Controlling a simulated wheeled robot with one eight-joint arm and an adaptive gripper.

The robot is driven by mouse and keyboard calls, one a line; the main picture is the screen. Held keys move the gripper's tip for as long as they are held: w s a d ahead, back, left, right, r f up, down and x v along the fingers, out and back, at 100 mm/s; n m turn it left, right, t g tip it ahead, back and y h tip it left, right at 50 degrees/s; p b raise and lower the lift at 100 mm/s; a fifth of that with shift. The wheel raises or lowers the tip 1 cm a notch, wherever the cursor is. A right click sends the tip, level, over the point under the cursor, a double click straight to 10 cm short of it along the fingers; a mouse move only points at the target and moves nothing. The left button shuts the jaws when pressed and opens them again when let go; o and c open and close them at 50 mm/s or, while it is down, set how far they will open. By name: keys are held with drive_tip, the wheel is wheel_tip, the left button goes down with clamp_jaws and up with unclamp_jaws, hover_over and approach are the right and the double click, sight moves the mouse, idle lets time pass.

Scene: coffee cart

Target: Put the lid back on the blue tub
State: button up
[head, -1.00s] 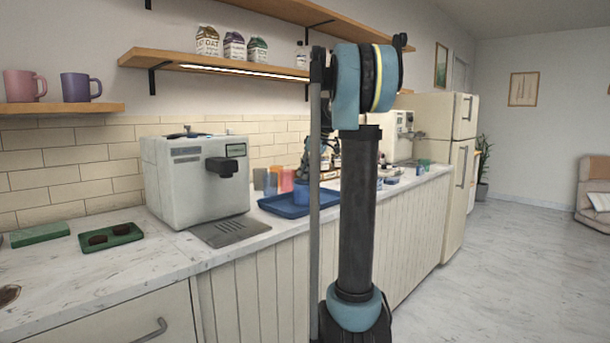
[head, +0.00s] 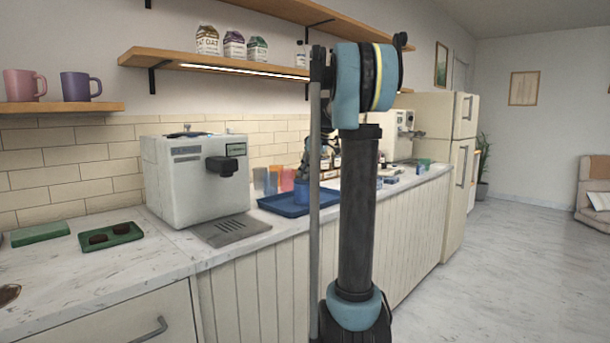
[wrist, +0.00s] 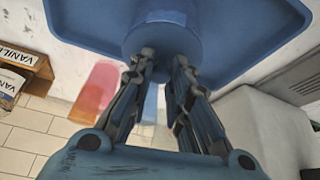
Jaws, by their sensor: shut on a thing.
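The blue tub (head: 302,193) stands on the blue tray (head: 280,205) on the counter, partly hidden by my arm's upright parts. In the wrist view a round blue shape, which I take to be the lid (wrist: 166,38), is at the tips of my gripper (wrist: 163,58). My gripper is shut on it, with the fingers a little apart; the grip itself is partly hidden. In the head view my gripper (head: 309,168) is right above the tub. Lid and tub look the same blue, so I cannot tell whether they touch.
Orange and pink cups (head: 287,179) stand behind the tray, near the tiled wall. Bottles and small items crowd the counter to the right.

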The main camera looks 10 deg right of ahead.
idle(0.3)
drive_tip(key=o, duration=1)
drive_tip(key=shift+c, duration=0.2)
drive_tip(key=shift+o, duration=0.3)
drive_tip(key=o, duration=0.4)
drive_tip(key=shift+r, duration=3.45)
drive_tip(key=shift+c, duration=0.2)
